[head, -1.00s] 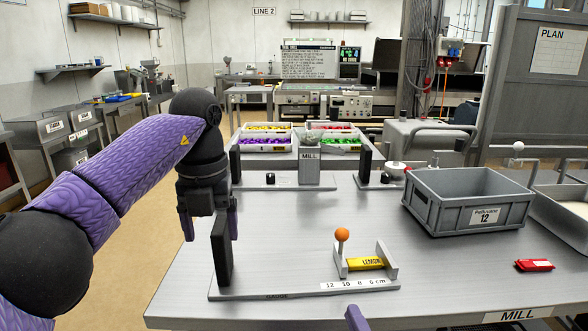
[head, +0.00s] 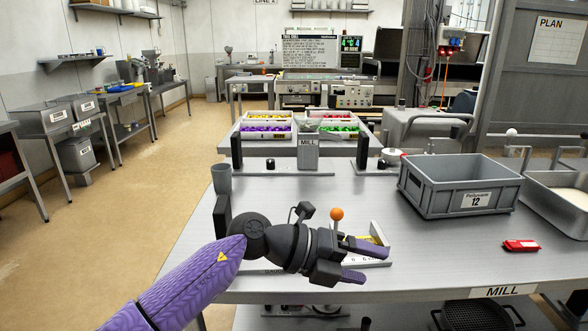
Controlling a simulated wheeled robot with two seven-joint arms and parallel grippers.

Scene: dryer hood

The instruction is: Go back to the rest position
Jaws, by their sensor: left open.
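My left gripper (head: 376,264) reaches in low from the left, its purple fingers apart and pointing right. No object shows between them. It is in front of the small metal fixture (head: 380,236) with the orange ball knob (head: 336,214), and its wrist and body hide much of that fixture and its base plate. Only a sliver of the yellow piece in the fixture shows. I cannot tell how far above the plate the gripper is. My right gripper does not show.
A dark upright block (head: 222,216) and a grey cup (head: 222,178) stand at the table's left. The grey crate (head: 425,200) and a red packet (head: 520,246) are on the right. Bins with coloured pieces (head: 264,139) stand behind the MILL box (head: 308,153). Bare table (head: 440,250) lies right of the gripper.

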